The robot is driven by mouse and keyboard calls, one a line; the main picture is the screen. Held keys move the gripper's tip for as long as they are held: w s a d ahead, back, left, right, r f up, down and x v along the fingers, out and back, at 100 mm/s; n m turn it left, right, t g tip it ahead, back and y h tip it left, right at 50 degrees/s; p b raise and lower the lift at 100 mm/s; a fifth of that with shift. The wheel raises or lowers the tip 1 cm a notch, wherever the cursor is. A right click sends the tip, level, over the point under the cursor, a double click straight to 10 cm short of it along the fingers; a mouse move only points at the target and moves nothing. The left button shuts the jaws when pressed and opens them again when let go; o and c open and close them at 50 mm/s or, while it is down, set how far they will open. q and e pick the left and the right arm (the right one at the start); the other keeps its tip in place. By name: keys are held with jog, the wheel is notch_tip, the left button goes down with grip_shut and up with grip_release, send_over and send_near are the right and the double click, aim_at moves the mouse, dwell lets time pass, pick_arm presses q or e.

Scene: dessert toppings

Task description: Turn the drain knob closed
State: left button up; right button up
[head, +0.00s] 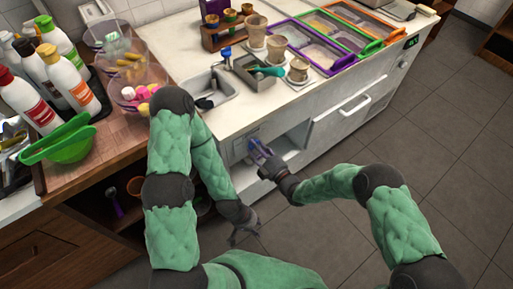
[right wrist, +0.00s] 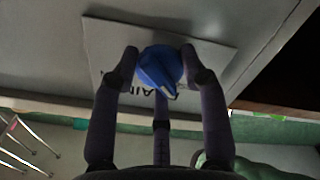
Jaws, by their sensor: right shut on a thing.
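The drain knob (right wrist: 160,66) is blue, with a pale pointer mark on its lower right side in the right wrist view. It sits on a light label plate (right wrist: 105,45) whose dark lettering is partly hidden by the knob and fingers. My right gripper (right wrist: 160,70) is shut on the knob, one finger on each side. In the head view my right gripper (head: 257,150) is at the white counter's front panel, and the knob is mostly hidden there. My left gripper (head: 245,232) hangs low in front of the counter, empty, with its fingers apart.
An open compartment (head: 290,143) lies just right of the right gripper. A metal sink basin (head: 222,98) is set into the counter above. Cups (head: 277,48) and topping bins stand farther back. Bottles (head: 75,75) and a green bowl (head: 68,145) crowd the left counter. The floor at right is clear.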

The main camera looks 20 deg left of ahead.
jog(key=shift+s+d+f, duration=0.1)
jog(key=shift+f, duration=0.25)
jog(key=o, duration=1)
jog(key=shift+o, duration=0.7)
jog(key=shift+r, duration=0.15)
jog(key=shift+d, duration=0.1)
jog(key=v, duration=1.1)
jog(key=shift+s+d, duration=0.25)
jog(key=shift+d, duration=0.05)
